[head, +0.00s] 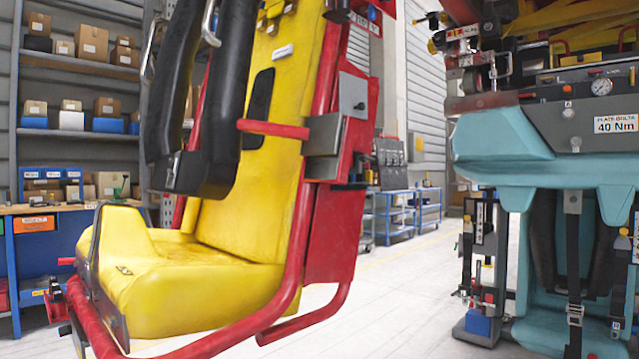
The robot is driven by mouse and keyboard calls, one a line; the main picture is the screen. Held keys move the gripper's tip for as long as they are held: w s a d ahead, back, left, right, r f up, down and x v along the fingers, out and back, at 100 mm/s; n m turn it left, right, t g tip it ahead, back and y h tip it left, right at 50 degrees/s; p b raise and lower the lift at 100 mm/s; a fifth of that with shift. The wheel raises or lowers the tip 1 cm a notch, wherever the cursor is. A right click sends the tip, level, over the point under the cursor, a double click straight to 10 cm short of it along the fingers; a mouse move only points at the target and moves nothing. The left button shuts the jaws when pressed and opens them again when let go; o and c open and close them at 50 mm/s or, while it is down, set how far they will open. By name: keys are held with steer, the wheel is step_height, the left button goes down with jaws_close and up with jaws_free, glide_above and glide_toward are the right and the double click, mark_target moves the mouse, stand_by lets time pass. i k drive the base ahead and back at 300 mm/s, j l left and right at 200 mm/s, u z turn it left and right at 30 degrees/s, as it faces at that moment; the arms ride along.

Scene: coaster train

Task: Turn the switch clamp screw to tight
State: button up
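I cannot single out the switch clamp screw for certain. A grey box with a small round dark spot (353,96) is fixed to the red side frame of the yellow seat (210,285). A bracket assembly with rods and a small red-and-white label (464,32) sits at the upper right, on the teal seat unit (520,150). Another upright assembly with rods and a blue block (480,322) stands low beside the teal seat. My gripper is not in view.
The yellow seat's red tube frame (282,315) and black restraint (205,110) fill the left and middle. A pressure gauge (601,87) and a "40 Nm" plate (615,124) are at right. Shelves (75,132), a workbench and blue carts (405,212) stand behind. Pale floor (395,300) shows between the seats.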

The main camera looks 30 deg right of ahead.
mark_target(363, 158)
steer(key=k+z, duration=0.1)
steer(key=z, duration=0.75)
steer(key=u, duration=1.5)
steer(key=l+z, duration=0.15)
steer(key=z, duration=1.35)
